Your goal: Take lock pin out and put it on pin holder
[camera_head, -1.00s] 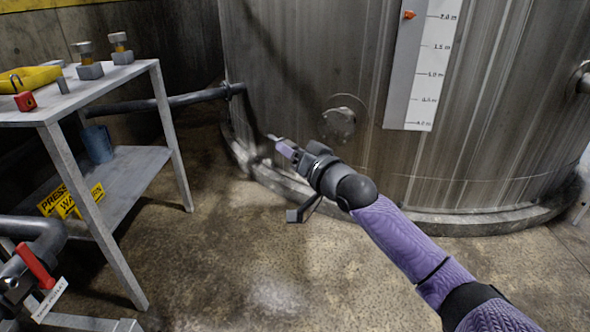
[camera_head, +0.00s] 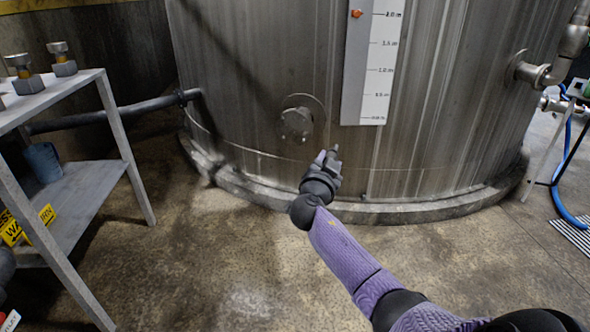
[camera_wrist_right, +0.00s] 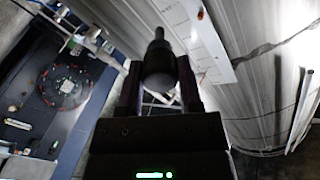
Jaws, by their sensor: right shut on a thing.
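My right gripper (camera_head: 328,158) is in front of the big steel tank, in the middle of the head view. In the right wrist view its two fingers (camera_wrist_right: 159,80) are closed on the sides of a dark grey pin-like part with a rounded body and a narrow stem, which I take to be the lock pin (camera_wrist_right: 159,58). The stem points away from the gripper. In the head view the pin is too small and dark to make out clearly. I cannot identify a pin holder in these views. My left gripper is not in view.
The steel tank (camera_head: 240,110) with a level scale (camera_head: 377,75) stands ahead. A metal shelf table (camera_head: 75,205) holding bolt-like parts (camera_head: 62,58) is at left. A blue hose (camera_head: 562,205) lies at right. Open concrete floor (camera_head: 210,270) lies between. The wrist view shows a dark blue machine (camera_wrist_right: 62,85).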

